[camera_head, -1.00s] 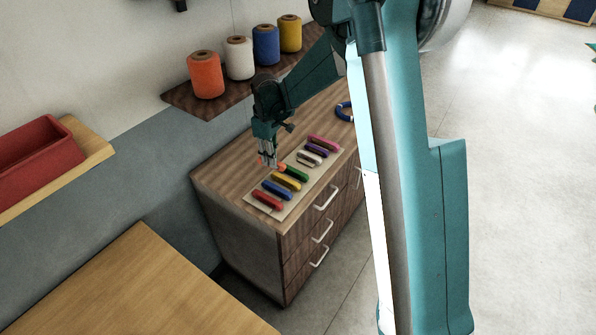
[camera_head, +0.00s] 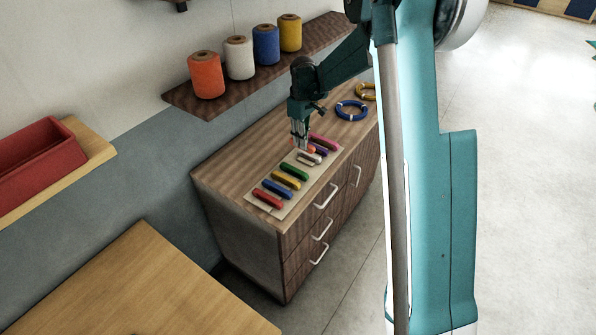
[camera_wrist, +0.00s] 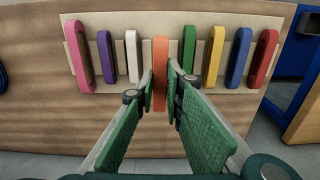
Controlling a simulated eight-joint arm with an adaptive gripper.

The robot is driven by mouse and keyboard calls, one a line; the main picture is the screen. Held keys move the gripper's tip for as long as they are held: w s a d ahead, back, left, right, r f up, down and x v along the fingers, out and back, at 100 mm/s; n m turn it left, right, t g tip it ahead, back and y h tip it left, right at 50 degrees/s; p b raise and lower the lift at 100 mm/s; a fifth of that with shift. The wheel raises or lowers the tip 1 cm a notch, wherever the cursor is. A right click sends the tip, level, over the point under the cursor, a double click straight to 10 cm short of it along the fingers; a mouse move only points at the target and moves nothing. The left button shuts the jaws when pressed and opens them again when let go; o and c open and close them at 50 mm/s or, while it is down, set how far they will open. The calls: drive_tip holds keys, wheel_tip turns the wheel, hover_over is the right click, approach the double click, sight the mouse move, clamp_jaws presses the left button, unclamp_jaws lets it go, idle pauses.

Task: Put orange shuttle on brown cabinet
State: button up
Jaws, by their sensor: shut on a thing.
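The orange shuttle (camera_wrist: 160,75) is upright in the wrist view, between the two fingertips of my gripper (camera_wrist: 160,88), which is shut on it. In the head view the shuttle shows only as small orange bits (camera_head: 312,149) at the fingertips of my gripper (camera_head: 302,146). It appears held over the brown cabinet (camera_head: 240,170), close to the pale board (camera_head: 252,203) on its top. The fingers hide part of the shuttle, and its exact height above the surface is hard to tell.
Several other shuttles lie in a row on the board, including white (camera_wrist: 133,56), green (camera_wrist: 189,50) and red (camera_head: 268,199). Blue (camera_head: 352,110) and yellow rings lie farther back. A shelf (camera_head: 184,98) with spools hangs behind. The cabinet top left of the board is bare.

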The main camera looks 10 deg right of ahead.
drive_tip(key=shift+f, duration=3.15)
drive_tip(key=shift+f, duration=1.85)
drive_tip(key=shift+f, duration=0.2)
drive_tip(key=o, duration=0.8)
drive_tip(key=shift+c, duration=0.2)
drive_tip(key=shift+r+p, duration=0.3)
drive_tip(key=shift+p, duration=0.05)
wheel_tip(320, 180, up, 12)
drive_tip(key=shift+f+b, duration=0.1)
drive_tip(key=shift+b, duration=0.2)
